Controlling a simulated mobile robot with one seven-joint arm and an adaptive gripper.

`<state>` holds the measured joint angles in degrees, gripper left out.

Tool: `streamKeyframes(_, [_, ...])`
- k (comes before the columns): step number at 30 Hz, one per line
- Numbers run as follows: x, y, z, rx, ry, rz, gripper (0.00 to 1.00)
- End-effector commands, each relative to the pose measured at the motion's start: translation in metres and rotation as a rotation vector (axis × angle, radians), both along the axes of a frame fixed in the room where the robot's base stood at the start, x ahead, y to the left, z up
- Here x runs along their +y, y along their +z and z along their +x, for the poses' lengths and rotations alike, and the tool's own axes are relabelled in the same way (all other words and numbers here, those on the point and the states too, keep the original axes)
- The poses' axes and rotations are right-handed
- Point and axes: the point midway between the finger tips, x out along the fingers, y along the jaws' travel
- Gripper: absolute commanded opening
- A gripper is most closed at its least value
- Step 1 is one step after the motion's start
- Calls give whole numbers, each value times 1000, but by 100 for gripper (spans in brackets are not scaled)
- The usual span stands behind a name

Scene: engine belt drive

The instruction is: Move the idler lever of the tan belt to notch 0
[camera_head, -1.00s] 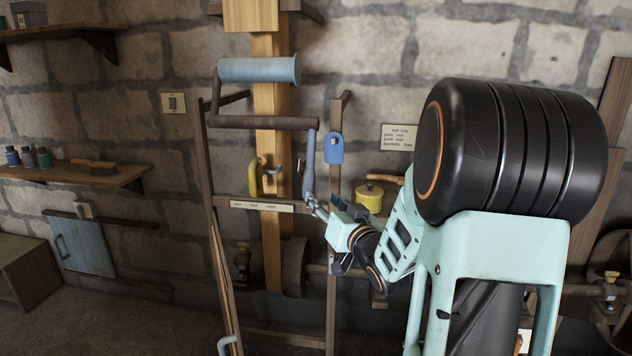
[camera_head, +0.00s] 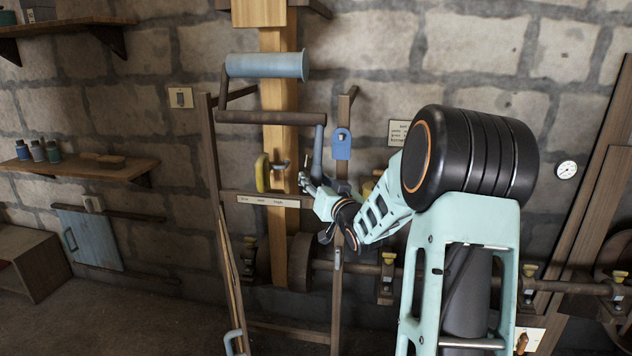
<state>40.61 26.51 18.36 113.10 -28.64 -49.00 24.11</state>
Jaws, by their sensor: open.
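The tan belt (camera_head: 272,100) runs vertically in front of the stone wall. A blue-grey idler roller (camera_head: 265,66) lies across it on a dark arm. The blue-grey idler lever (camera_head: 319,150) hangs down from the right end of a dark cross shaft (camera_head: 265,117). My gripper (camera_head: 304,182) is open at the lever's lower end, its fingertips just left of it. I cannot tell whether the fingers are around the lever or touching it. A pale label strip (camera_head: 267,201) is on the frame's crossbar below; its writing and any notches are too small to make out.
Wooden posts (camera_head: 342,110) frame the belt. A blue tag (camera_head: 341,144) hangs on the right post, close to my gripper. A yellow handle (camera_head: 262,172) is by the belt. A drum (camera_head: 301,262) and a horizontal shaft are below. A shelf (camera_head: 80,166) is at left.

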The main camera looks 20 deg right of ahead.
Motion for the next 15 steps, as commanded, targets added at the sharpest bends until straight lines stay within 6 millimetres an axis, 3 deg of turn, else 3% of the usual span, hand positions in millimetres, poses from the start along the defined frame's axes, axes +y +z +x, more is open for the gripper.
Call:
streamKeyframes(2, [0,0,0,0,0,0,39])
streamKeyframes(12, [0,0,0,0,0,0,2])
streamKeyframes(15, [0,0,0,0,0,0,0])
